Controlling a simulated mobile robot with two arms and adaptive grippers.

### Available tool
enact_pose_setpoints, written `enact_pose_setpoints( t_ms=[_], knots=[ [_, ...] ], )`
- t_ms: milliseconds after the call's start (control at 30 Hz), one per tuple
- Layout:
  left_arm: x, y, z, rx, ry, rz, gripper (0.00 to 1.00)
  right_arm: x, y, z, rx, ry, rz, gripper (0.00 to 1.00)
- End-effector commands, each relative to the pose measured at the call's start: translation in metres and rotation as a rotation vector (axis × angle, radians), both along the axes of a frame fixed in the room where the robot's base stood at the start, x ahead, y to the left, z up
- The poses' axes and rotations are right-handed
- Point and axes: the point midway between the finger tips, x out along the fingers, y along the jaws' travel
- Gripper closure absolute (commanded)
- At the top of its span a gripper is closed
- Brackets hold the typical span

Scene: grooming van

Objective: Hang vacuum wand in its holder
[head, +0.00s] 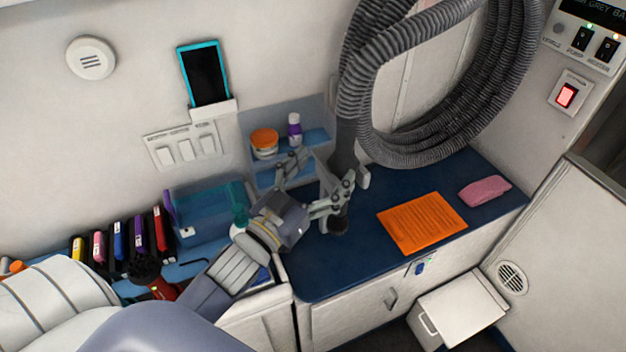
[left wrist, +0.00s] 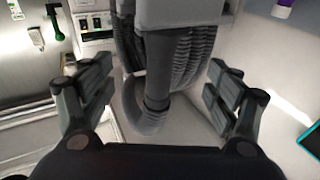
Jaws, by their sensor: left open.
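The vacuum wand (head: 344,152) is a dark grey tube under the ribbed grey hose, roughly upright over the blue counter. In the left wrist view the dark tube (left wrist: 168,70) stands between the open fingers (left wrist: 158,82), with space on both sides. A small light grey piece (head: 363,178) beside the wand may be part of the holder; I cannot tell. My right gripper is out of view.
The coiled hose (head: 480,130) hangs at the back wall. An orange sheet (head: 422,222) and a pink cloth (head: 485,191) lie on the blue counter (head: 330,277).

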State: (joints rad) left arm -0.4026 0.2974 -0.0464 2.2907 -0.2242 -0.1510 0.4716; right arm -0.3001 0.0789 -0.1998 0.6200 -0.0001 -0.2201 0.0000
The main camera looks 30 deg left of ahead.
Motion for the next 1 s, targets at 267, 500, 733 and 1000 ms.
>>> enact_pose_setpoints(
  t_ms=[267, 500, 733, 1000],
  knots=[
    [-0.014, 0.003, -0.003, 0.0, 0.002, 0.001, 0.18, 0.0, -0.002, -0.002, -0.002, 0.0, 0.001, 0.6],
    [-0.025, 0.004, -0.004, 0.0, 0.001, 0.0, 0.18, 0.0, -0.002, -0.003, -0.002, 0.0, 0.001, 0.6],
    [-0.028, 0.005, -0.004, 0.0, 0.0, 0.001, 0.18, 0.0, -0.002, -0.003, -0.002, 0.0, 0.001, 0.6],
    [-0.028, 0.005, -0.004, 0.0, 0.0, 0.0, 0.18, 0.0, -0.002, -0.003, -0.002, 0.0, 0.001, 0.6]
  ],
)
